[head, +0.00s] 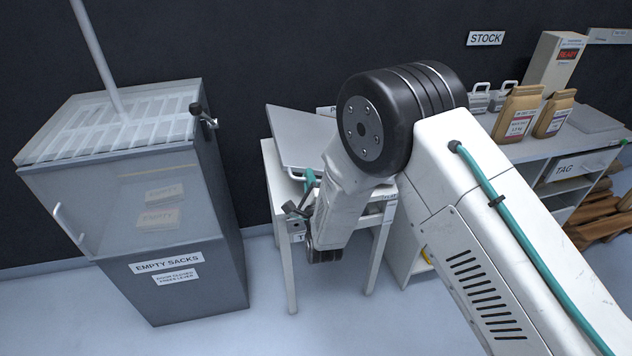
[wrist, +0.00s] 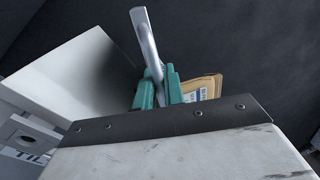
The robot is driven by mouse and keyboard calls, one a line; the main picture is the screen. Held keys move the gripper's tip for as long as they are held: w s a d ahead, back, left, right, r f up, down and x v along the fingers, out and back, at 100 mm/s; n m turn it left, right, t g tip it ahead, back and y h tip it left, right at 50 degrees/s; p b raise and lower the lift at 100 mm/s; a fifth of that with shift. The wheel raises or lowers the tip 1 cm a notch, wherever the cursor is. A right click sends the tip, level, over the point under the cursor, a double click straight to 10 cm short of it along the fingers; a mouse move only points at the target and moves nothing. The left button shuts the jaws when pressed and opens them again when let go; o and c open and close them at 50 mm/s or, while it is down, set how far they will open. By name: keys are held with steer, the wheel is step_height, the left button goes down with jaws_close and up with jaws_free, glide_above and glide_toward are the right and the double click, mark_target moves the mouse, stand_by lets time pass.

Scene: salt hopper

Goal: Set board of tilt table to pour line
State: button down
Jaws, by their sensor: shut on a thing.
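The tilt table (head: 284,225) is a white stand left of my arm in the head view. Its grey board (head: 300,132) slopes, with the far left side raised; the pale panel at left in the wrist view (wrist: 75,75) looks like the same board. My gripper (head: 311,178) is at the board's near edge. In the wrist view its teal fingers (wrist: 157,76) are shut on a light grey metal handle (wrist: 143,35). My arm hides the board's right part and much of the stand. I cannot make out a pour line.
A grey EMPTY SACKS cabinet (head: 205,275) with a clear front stands at left. A bench (head: 565,150) at right carries paper sacks (head: 519,112) and a READY box (head: 553,62). A sack also shows behind the fingers in the wrist view (wrist: 207,86). Floor is open between cabinet and table.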

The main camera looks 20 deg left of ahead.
steer(key=c, duration=1.6)
jaws_free()
steer(key=shift+w+d, duration=0.1)
steer(key=shift+s+f, duration=0.1)
steer(key=shift+s, duration=0.25)
steer(key=v, duration=0.7)
steer(key=shift+d, duration=0.1)
